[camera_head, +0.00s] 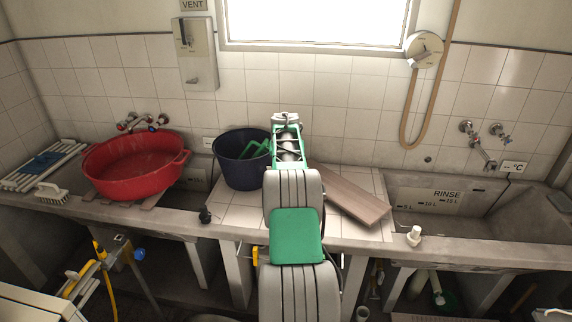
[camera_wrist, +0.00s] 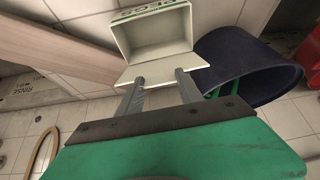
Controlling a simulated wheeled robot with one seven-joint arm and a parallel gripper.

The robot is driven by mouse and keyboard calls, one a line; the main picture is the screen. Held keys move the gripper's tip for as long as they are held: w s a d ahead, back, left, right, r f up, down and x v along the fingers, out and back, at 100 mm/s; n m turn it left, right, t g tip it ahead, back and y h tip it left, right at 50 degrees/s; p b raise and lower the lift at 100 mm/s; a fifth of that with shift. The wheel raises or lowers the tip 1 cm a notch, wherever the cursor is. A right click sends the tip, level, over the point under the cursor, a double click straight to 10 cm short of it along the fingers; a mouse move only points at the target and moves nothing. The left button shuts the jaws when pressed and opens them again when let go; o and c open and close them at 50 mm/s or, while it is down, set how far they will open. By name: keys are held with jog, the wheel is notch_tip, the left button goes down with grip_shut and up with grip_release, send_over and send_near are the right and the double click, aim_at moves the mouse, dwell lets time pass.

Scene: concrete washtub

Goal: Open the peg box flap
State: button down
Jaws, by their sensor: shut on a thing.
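The peg box (camera_wrist: 120,18) is a pale box with dark green lettering, at the top middle of the wrist view. Its mouth is uncovered and the inside shows, with nothing visible in the part I see. The white flap (camera_wrist: 158,72) stands out from the edge of the mouth toward my gripper (camera_wrist: 160,77). My two grey fingers reach the flap, one near each side, and are shut on it. The exact contact is hard to see. In the head view my gripper (camera_head: 286,118) is small at the far end of the arm, and I cannot make out the box there.
A dark blue bucket (camera_head: 236,172) holding something green stands close left of my arm; a wooden board (camera_head: 347,195) lies right. A red basin (camera_head: 130,167) sits farther left. The rinse sink (camera_head: 450,210) is at right. A tiled wall (camera_head: 335,120) is behind.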

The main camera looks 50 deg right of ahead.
dwell(0.7)
jog(key=c, duration=0.8)
grip_release()
jog(key=shift+o, duration=0.2)
jog(key=b+v, duration=0.2)
jog(key=v, duration=0.5)
jog(key=shift+r, duration=0.4)
